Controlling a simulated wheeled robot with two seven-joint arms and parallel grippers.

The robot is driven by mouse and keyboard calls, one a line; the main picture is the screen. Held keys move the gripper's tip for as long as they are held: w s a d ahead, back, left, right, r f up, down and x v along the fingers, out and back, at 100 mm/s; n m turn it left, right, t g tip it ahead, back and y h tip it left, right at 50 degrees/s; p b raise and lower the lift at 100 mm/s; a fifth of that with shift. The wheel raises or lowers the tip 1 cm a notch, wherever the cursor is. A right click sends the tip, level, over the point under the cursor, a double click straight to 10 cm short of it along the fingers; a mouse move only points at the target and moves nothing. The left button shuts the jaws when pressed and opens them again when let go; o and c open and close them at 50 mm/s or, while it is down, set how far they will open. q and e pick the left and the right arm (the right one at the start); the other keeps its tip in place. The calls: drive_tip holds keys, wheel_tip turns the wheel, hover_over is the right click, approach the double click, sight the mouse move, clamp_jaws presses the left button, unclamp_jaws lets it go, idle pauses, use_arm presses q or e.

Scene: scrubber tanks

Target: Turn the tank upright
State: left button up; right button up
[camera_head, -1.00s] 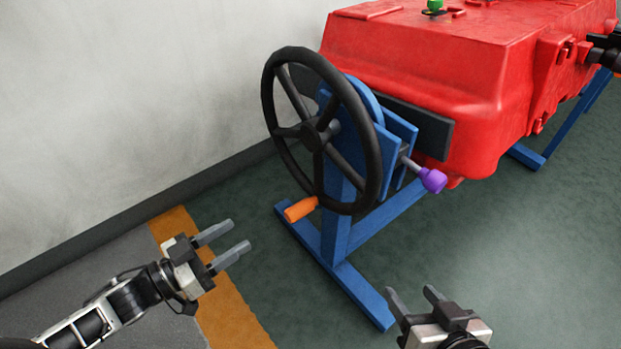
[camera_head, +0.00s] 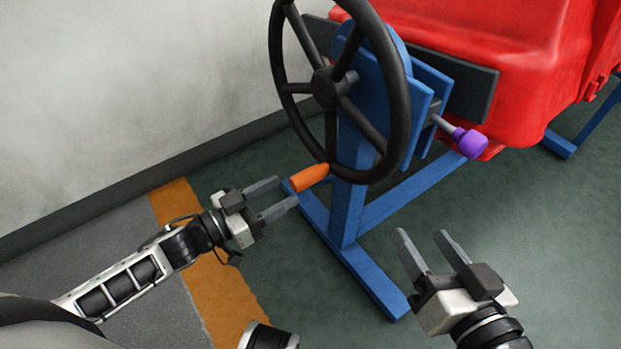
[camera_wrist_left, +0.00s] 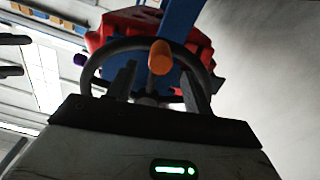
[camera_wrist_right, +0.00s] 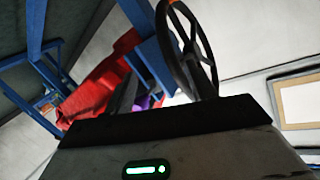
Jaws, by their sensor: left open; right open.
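The red tank (camera_head: 530,70) sits on a blue stand (camera_head: 350,190) at the upper right of the head view. A black handwheel (camera_head: 398,110) with an orange handle (camera_head: 310,178) on its lower rim is mounted on the stand's near end. A purple knob (camera_head: 470,143) sticks out right of the wheel. My left gripper (camera_head: 287,193) is open, its fingertips close to the orange handle; whether they touch it is unclear. The orange handle (camera_wrist_left: 160,57) shows between the fingers in the left wrist view. My right gripper (camera_head: 421,240) is open and empty, below the purple knob.
A pale wall (camera_head: 120,90) with a dark skirting runs along the left. An orange floor stripe (camera_head: 215,285) lies under my left arm. The blue stand's foot (camera_head: 375,285) reaches along the floor between my grippers.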

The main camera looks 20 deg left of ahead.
sight(310, 176)
use_arm(q)
drive_tip(key=b+x, duration=0.1)
drive_tip(key=x, duration=0.5)
drive_tip(key=shift+w+d, duration=0.15)
drive_tip(key=shift+w, duration=0.15)
drive_tip(key=shift+b+x, duration=0.35)
drive_tip(key=shift+x, duration=0.45)
use_arm(e)
drive_tip(key=shift+w+a+r+m+t+y, duration=0.1)
drive_tip(key=shift+a+r+m+t+y, duration=0.2)
drive_tip(key=shift+r+m+y, duration=0.1)
use_arm(q)
clamp_jaws()
drive_tip(key=w+a+m, duration=0.1)
drive_tip(key=w+a+m+p, duration=0.1)
drive_tip(key=shift+a, duration=0.35)
unclamp_jaws()
drive_tip(key=shift+f, duration=0.1)
use_arm(e)
drive_tip(key=shift+d+f, duration=0.1)
drive_tip(key=shift+f, duration=0.4)
